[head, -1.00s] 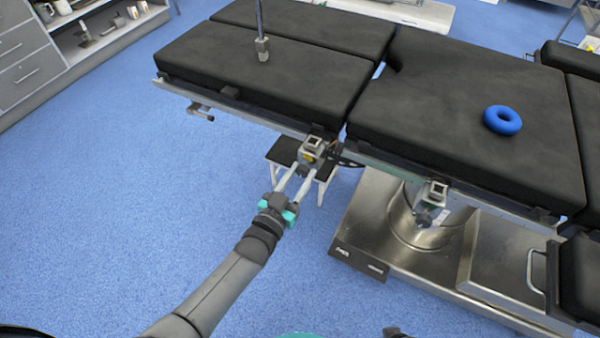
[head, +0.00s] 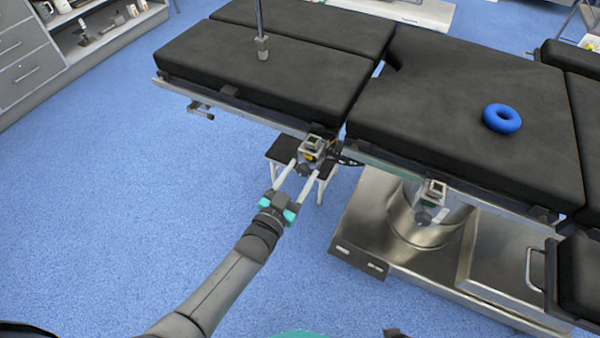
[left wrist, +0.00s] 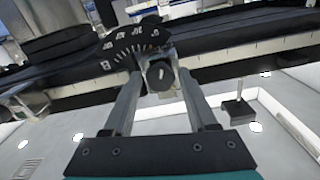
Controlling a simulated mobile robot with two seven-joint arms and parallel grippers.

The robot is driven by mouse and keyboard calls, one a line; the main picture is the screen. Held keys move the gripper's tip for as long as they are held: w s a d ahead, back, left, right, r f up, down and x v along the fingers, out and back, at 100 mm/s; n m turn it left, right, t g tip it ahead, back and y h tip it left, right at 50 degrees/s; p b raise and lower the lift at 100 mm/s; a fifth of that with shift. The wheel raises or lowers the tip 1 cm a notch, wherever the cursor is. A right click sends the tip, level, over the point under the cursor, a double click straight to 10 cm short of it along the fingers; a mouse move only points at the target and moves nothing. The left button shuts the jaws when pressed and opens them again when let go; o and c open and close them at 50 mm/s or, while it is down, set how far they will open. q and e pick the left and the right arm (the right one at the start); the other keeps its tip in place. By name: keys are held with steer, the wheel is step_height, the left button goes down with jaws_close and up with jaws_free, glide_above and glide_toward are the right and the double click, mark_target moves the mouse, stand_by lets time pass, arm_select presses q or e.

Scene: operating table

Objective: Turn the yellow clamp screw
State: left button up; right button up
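A clamp (head: 313,147) with a metal block and a small yellow part (head: 309,156) sits on the side rail of the black operating table (head: 270,80). Its dark round knob with a pale mark shows in the left wrist view (left wrist: 160,76). My left gripper (head: 301,170) reaches up to the clamp from below left. Its two pale fingers are apart, with the tips on either side of the knob. The wrist view also shows the fingers (left wrist: 159,78) flanking the knob; I cannot tell whether they touch it. My right gripper is not in view.
A second clamp (head: 432,192) sits on the rail further right. A black-topped step stool (head: 284,150) stands beneath the first clamp. The metal table base (head: 390,235) is to the right. A blue ring (head: 502,118) lies on the table. Blue floor (head: 120,200) is clear at left.

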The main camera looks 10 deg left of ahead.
arm_select(q)
steer(key=shift+o, duration=0.9)
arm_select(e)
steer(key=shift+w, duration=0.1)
arm_select(q)
steer(key=shift+s+a, duration=0.15)
steer(key=shift+s, duration=0.15)
steer(key=p+v, duration=0.4)
steer(key=v, duration=1)
steer(key=shift+s, duration=0.25)
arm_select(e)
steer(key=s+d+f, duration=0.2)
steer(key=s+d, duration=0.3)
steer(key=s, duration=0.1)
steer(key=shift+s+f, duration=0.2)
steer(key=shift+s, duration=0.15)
arm_select(q)
steer(key=shift+a, duration=0.1)
